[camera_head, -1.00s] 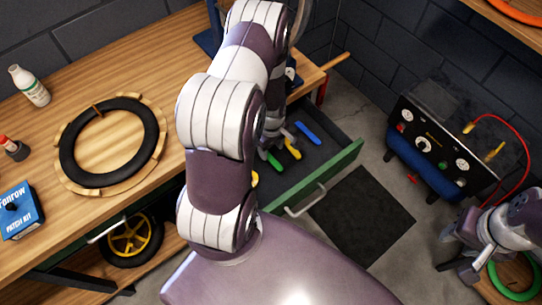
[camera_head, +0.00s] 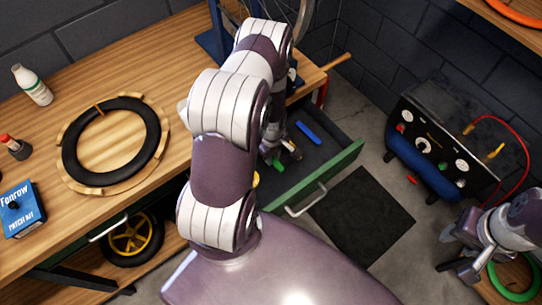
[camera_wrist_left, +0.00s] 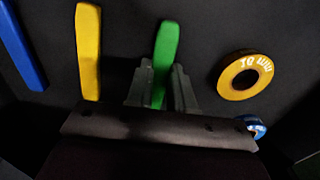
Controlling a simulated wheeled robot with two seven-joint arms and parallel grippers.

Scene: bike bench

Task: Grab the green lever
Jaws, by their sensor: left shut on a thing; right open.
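The green lever (camera_wrist_left: 166,47) lies in the open drawer, and its end also shows in the head view (camera_head: 277,166). My left gripper (camera_wrist_left: 160,82) reaches down into the drawer with its fingers on either side of the green lever, shut on it. My right gripper (camera_head: 459,262) is open and empty at the lower right, away from the drawer.
A yellow lever (camera_wrist_left: 88,50) and a blue lever (camera_wrist_left: 20,45) lie left of the green one in the wrist view. A yellow ring (camera_wrist_left: 245,75) lies to its right. The drawer's green front (camera_head: 318,178) stands pulled out. The workbench (camera_head: 130,60) holds a tire (camera_head: 68,156).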

